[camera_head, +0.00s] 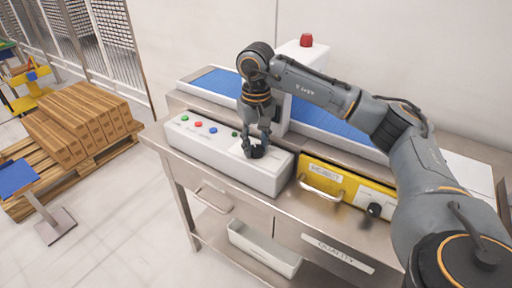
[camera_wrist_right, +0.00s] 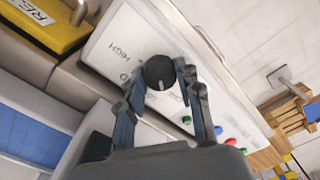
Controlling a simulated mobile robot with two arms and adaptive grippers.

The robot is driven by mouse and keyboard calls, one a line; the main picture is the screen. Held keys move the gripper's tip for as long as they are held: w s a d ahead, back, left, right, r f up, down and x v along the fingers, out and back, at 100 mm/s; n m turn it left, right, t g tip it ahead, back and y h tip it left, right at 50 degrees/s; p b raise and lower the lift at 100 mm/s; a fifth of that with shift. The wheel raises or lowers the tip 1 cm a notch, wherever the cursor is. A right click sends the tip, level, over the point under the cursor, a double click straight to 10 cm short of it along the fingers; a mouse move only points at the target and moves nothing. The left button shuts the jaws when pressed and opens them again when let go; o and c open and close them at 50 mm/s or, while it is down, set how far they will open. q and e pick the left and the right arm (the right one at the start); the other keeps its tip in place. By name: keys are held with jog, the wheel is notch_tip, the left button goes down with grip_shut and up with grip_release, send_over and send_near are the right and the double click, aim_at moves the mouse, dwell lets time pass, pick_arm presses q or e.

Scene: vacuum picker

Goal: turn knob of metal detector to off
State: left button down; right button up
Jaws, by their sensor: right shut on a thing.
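The metal detector's control box (camera_head: 210,152) is a long white box on a steel table. Its round black knob (camera_wrist_right: 159,72) has a pale pointer line and sits on a white label plate with "HIGH" readable near it; other lettering is partly covered. My right gripper (camera_head: 256,150) reaches down from above, with its two fingers on either side of the knob, shut on it. The gripper hides most of the knob in the head view. My left gripper is not in view.
Green, red and blue buttons (camera_head: 198,124) line the box's left part. A yellow reject bin (camera_head: 345,186) with a handle and another black knob (camera_head: 374,210) are to the right. A blue conveyor belt (camera_head: 218,82) and red lamp (camera_head: 306,40) are behind. Boxes on a pallet stand left.

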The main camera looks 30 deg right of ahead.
aim_at(256, 148)
jog(key=shift+n+b, duration=0.3)
jog(key=shift+n, duration=0.9)
jog(key=shift+r, duration=0.1)
jog(key=o, duration=1.1)
jog(key=shift+o, duration=0.2)
notch_tip(256, 148, up, 12)
